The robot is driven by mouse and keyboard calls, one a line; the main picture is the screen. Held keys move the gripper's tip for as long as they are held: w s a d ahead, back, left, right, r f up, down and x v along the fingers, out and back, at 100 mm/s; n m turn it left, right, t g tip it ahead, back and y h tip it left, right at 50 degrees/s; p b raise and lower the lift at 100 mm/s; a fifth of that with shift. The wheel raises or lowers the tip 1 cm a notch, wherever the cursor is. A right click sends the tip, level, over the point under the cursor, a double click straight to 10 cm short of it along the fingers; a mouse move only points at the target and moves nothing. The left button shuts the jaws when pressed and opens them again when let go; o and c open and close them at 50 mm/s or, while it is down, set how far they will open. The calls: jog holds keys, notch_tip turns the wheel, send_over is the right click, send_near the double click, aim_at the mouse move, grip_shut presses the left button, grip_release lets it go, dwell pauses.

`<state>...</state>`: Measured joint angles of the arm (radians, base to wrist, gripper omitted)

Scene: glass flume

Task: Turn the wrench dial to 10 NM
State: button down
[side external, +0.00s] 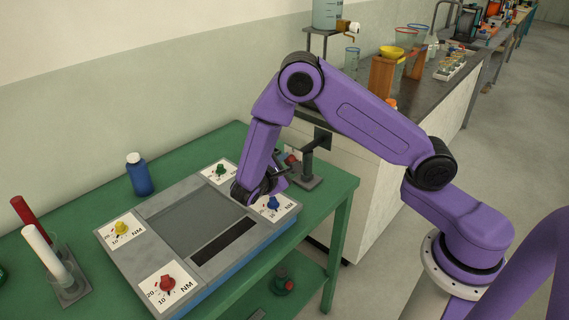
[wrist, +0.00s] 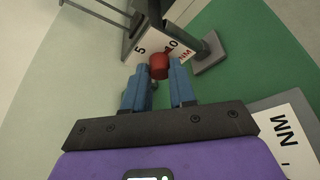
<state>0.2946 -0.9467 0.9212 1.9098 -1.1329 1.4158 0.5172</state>
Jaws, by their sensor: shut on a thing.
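A red knob (wrist: 158,66) sits on a white dial plate (wrist: 147,48) marked 5 on the left and 10 NM on the right in the wrist view. The plate is fixed to a dark stand with a grey base (wrist: 212,57). In the side view the stand (side external: 308,166) is at the table's right rear, with the red knob (side external: 292,159) small and partly hidden by my arm. My gripper (wrist: 158,74) has its two blue fingers on either side of the knob, shut on it. Where the knob points is too small to tell.
A grey panel (side external: 167,198) on the green table (side external: 331,187) carries yellow (side external: 122,228), red (side external: 168,284), green (side external: 220,169) and blue (side external: 273,203) knobs on NM plates. A blue bottle (side external: 140,175) and two tubes in a rack stand to the left.

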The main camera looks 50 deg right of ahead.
dwell(0.3)
jog(key=c, duration=0.9)
grip_release()
jog(key=v, duration=1.7)
jog(key=shift+s+a, duration=0.15)
jog(key=shift+a, duration=0.05)
jog(key=s+d+r+g+y, duration=0.1)
jog(key=s+d+y, duration=0.2)
jog(key=s+y, duration=0.2)
jog(key=s+d+r+g+y, duration=0.1)
jog(key=s+d+r+y, duration=0.1)
jog(key=s, duration=0.9)
jog(key=s+d+r+g+y, duration=0.1)
jog(key=s+d+r+y, duration=0.1)
jog(key=s+d+y, duration=0.3)
jog(key=shift+s+d+n+g+y, duration=0.1)
jog(key=shift+s+n+g+y, duration=0.1)
jog(key=shift+s+y, duration=0.65)
jog(key=shift+s+n+g+y, duration=0.15)
jog(key=shift+s+y, duration=0.3)
jog(key=shift+s, duration=0.85)
